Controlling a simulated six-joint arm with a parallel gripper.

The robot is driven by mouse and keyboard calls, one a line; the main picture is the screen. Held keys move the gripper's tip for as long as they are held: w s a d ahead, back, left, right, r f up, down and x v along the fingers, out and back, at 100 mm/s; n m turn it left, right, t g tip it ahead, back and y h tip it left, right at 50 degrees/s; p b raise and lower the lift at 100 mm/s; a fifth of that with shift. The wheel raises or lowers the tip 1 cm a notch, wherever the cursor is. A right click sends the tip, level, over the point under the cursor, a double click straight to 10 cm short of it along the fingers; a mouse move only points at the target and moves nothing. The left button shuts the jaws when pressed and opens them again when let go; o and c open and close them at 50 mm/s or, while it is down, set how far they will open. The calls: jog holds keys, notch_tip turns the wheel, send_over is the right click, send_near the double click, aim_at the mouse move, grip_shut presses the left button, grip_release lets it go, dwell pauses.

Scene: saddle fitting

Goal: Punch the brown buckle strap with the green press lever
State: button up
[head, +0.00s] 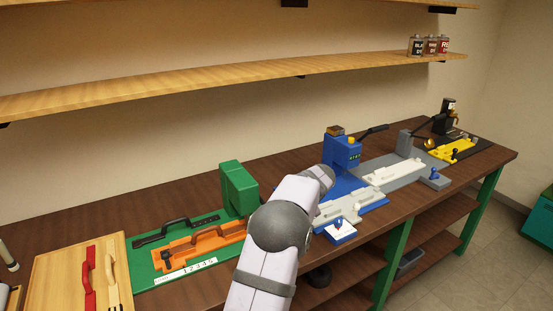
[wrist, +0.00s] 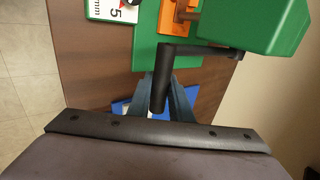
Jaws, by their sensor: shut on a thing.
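The green press (head: 238,188) stands on a green base at the left of the bench, its head also large in the wrist view (wrist: 255,25). Its black lever (wrist: 162,80) comes out of the head and ends in a dark round grip. My gripper (wrist: 164,98) is shut on that grip, one finger on each side. My arm hides the gripper and lever in the head view. I cannot make out a brown buckle strap for certain.
A black handled piece (head: 173,231) lies behind the orange fixture. A wooden board (head: 48,268) with red and cream handled pieces is at left. A blue press (head: 341,152), grey fixtures and a yellow station (head: 456,149) stand to the right. A shelf (head: 250,79) runs above.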

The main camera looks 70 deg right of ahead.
jog(key=shift+s+a+f, duration=0.2)
jog(key=shift+a+f, duration=0.1)
jog(key=shift+f, duration=0.15)
jog(key=shift+d+r+p, duration=0.15)
jog(key=shift+r+p, duration=0.9)
jog(key=shift+r, duration=0.3)
jog(key=shift+w+d+r+p, duration=0.1)
jog(key=shift+d+r+p, duration=0.1)
jog(key=shift+r+p, duration=1.25)
jog(key=shift+r, duration=0.2)
jog(key=shift+d+r, duration=0.1)
jog(key=shift+w+d+r+p, duration=0.15)
jog(key=shift+r+p, duration=0.35)
jog(key=shift+p, duration=0.15)
jog(key=shift+w+d+r+p, duration=0.1)
jog(key=shift+r+p, duration=0.35)
jog(key=shift+p, duration=0.15)
jog(key=shift+w+r, duration=0.1)
jog(key=shift+r, duration=0.05)
